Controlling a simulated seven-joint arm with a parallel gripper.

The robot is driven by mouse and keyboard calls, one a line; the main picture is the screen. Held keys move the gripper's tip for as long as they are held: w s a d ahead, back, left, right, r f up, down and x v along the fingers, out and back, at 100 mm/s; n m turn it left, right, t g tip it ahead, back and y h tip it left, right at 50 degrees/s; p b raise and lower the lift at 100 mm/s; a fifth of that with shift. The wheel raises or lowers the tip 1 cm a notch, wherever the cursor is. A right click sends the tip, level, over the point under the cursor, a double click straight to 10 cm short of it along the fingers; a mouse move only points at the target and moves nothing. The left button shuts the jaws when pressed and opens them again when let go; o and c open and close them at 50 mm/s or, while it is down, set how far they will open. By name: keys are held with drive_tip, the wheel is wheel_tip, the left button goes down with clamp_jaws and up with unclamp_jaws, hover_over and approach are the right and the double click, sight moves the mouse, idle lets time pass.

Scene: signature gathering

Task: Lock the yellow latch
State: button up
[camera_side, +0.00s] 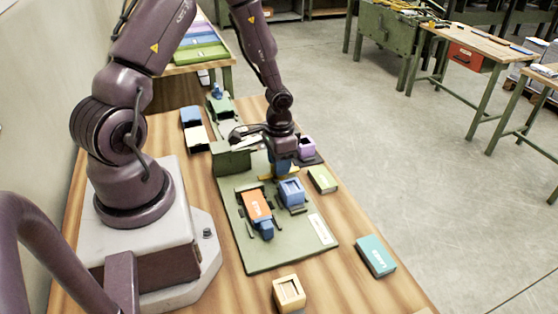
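A yellow piece (265,178), which looks like the latch, shows as a thin strip on the green board (262,256). My gripper (283,165) points down at the upper part of the board, right over the yellow piece, and hides part of it. A small blue part shows at the gripper's lower end; I cannot tell if it belongs to the gripper or to a thing below. The fingertips are too small and covered to show whether they are open or shut, or whether they touch the latch.
A dark green block (231,158) stands left of the gripper.

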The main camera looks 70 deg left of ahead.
drive_tip(key=shift+c, duration=0.4)
clamp_jaws()
drive_tip(key=shift+m, duration=0.3)
drive_tip(key=m, duration=0.3)
drive_tip(key=shift+m, duration=0.4)
drive_tip(key=m, duration=0.9)
drive_tip(key=shift+m, duration=2.2)
